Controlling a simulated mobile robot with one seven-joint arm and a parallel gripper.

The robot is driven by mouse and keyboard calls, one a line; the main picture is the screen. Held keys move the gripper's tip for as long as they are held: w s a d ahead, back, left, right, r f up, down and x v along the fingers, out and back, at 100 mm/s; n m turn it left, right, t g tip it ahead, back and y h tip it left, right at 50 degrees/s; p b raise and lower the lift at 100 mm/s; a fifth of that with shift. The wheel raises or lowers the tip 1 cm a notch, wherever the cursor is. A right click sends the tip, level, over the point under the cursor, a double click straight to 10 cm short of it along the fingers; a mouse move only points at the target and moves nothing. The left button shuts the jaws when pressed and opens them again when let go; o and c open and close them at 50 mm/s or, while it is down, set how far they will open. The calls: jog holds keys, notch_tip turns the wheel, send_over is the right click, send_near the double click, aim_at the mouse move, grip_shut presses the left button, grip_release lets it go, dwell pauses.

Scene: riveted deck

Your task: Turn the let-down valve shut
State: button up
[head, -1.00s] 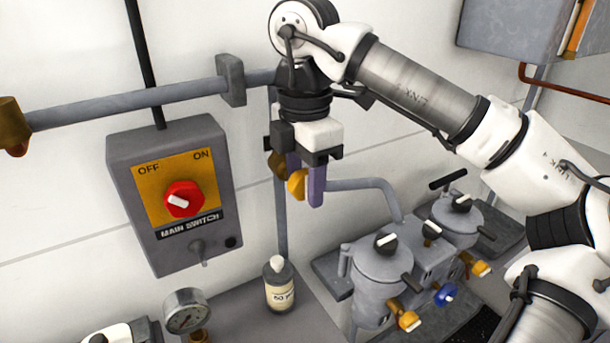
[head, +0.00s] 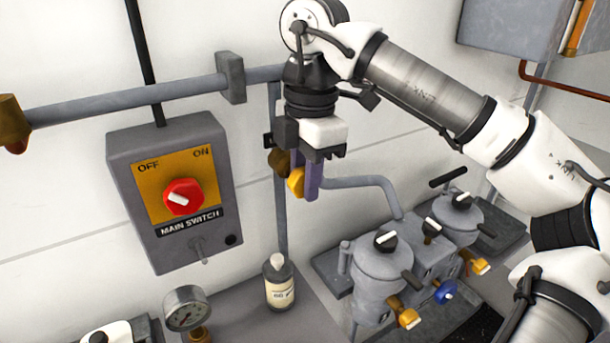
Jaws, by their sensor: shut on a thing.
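The let-down valve shows as a yellow handle (head: 296,182) on a brass body (head: 279,162), on the thin grey pipe that runs down the wall. My gripper (head: 305,182) points down at the valve, its purple fingers on either side of the yellow handle. It is shut on the handle. The near finger and the gripper body hide part of the handle and the valve body behind it.
The main switch box (head: 178,245) with its red knob is on the wall to the left. A labelled bottle (head: 280,284) and a pressure gauge (head: 185,308) stand below. Grey twin filter pots (head: 380,277) with a blue knob and yellow taps are at the lower right.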

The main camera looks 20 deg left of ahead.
jog(key=g+y, duration=0.1)
jog(key=g, duration=0.1)
jog(key=g+y, duration=0.1)
jog(key=y, duration=0.1)
jog(key=shift+w+d+g, duration=0.15)
jog(key=shift+w+g, duration=0.05)
jog(key=shift+g, duration=0.2)
jog(key=g+y+p, duration=0.1)
jog(key=g+y, duration=0.1)
jog(key=g, duration=0.1)
jog(key=shift+w+f+g+y, duration=0.1)
jog(key=shift+f+g+y, duration=0.05)
jog(key=shift+g+y, duration=0.2)
jog(key=g+y, duration=0.3)
jog(key=shift+d+f+g+b, duration=0.1)
jog(key=shift+f+g+b, duration=0.15)
jog(key=shift+b, duration=0.1)
jog(key=shift+f+g+y+b, duration=0.1)
jog(key=shift+g+y+b, duration=0.55)
jog(key=shift+g+y, duration=0.5)
jog(key=shift+g, duration=0.25)
jog(key=o, duration=1)
